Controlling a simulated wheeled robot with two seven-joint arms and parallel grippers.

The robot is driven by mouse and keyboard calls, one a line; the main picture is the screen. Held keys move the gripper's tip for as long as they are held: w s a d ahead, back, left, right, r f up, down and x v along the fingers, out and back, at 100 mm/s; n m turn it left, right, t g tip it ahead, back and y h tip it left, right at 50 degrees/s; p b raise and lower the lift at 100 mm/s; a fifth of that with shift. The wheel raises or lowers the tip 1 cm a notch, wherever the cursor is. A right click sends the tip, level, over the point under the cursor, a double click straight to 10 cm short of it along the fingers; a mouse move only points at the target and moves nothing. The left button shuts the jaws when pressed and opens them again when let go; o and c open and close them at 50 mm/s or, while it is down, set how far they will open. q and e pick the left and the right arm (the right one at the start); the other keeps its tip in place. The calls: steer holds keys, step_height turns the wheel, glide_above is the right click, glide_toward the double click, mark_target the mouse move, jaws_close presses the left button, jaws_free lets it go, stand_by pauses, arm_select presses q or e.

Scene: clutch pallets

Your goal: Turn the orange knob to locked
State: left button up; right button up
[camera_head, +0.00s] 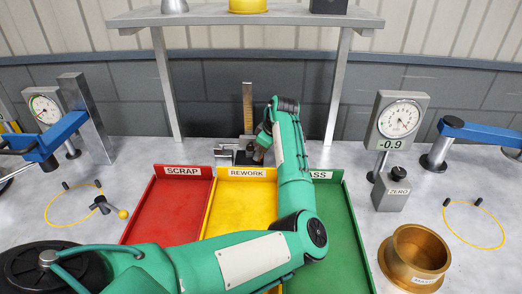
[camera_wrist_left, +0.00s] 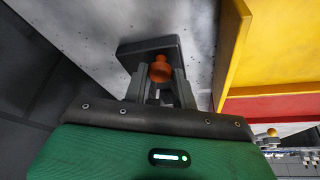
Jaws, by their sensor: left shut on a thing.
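The orange knob (camera_wrist_left: 160,70) sits on a dark grey block (camera_wrist_left: 150,50) in the left wrist view. My left gripper (camera_wrist_left: 161,79) is shut on the knob, with one finger on each side of it. Its fingers partly cover the knob's lower sides. In the head view my left gripper (camera_head: 258,152) reaches the small fixture (camera_head: 241,153) behind the trays, where the knob is largely hidden by the arm. I cannot read the knob's turned position. My right gripper is not in view.
Red SCRAP (camera_head: 170,208), yellow REWORK (camera_head: 232,200) and green PASS (camera_head: 335,215) trays lie under my arm. A gauge (camera_head: 398,120) reading -0.9 and a brass cup (camera_head: 413,256) stand right. A grey shelf (camera_head: 220,18) spans the back.

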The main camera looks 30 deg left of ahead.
arm_select(q)
steer(key=shift+r+m+p, duration=0.2)
steer(key=shift+m+p, duration=0.1)
steer(key=shift+f+m+t, duration=0.2)
steer(key=shift+m+t, duration=0.1)
steer(key=o, duration=1)
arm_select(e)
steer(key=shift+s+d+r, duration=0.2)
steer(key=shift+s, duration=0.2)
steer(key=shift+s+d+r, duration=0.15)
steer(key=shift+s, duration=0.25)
